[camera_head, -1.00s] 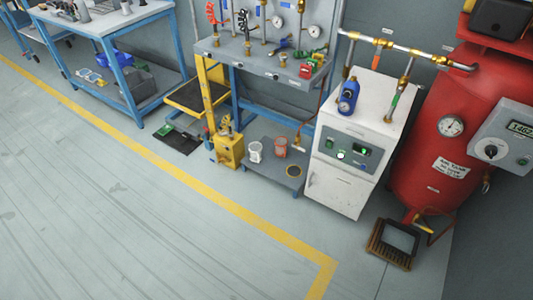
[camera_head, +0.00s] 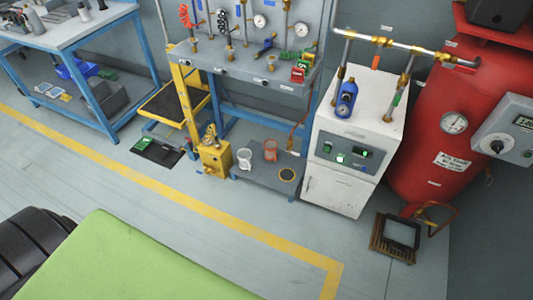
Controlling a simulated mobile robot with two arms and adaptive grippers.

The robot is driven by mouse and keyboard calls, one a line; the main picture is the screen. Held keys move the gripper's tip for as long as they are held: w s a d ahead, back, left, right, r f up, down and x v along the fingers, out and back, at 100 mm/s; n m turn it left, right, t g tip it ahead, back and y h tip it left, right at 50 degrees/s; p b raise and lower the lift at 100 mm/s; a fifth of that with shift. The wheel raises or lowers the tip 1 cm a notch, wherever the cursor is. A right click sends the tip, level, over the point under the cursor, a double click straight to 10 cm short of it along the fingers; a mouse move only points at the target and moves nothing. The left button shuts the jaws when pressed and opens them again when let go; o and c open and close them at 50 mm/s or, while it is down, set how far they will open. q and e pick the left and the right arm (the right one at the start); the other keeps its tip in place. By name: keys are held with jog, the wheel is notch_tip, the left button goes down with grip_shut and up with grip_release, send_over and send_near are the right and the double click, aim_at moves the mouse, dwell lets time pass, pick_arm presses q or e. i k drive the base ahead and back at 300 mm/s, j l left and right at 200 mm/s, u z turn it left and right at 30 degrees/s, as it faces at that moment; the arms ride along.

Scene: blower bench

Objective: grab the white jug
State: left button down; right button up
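A small white jug (camera_head: 244,158) stands upright on the low grey platform (camera_head: 262,176) under the gauge bench. An orange-red container (camera_head: 270,151) of similar size stands just to its right. A yellow pump-like unit (camera_head: 213,157) stands close on its left. The jug is small in the picture, and I cannot make out its handle. Neither of my grippers is in view, and nothing is seen touching the jug.
A white cabinet (camera_head: 347,152) and a red tank (camera_head: 432,120) stand right of the platform. A blue-framed table (camera_head: 112,92) is at the left. A close green surface (camera_head: 125,268) and black ribbed part hide the lower-left floor. Floor (camera_head: 240,240) before the bench is clear.

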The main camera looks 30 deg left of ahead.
aim_at(244, 155)
jog(key=i+j+z, duration=0.15)
jog(key=j+z, duration=0.15)
jog(key=j, duration=1.15)
jog(key=j+z, duration=0.35)
jog(key=j, duration=1.1)
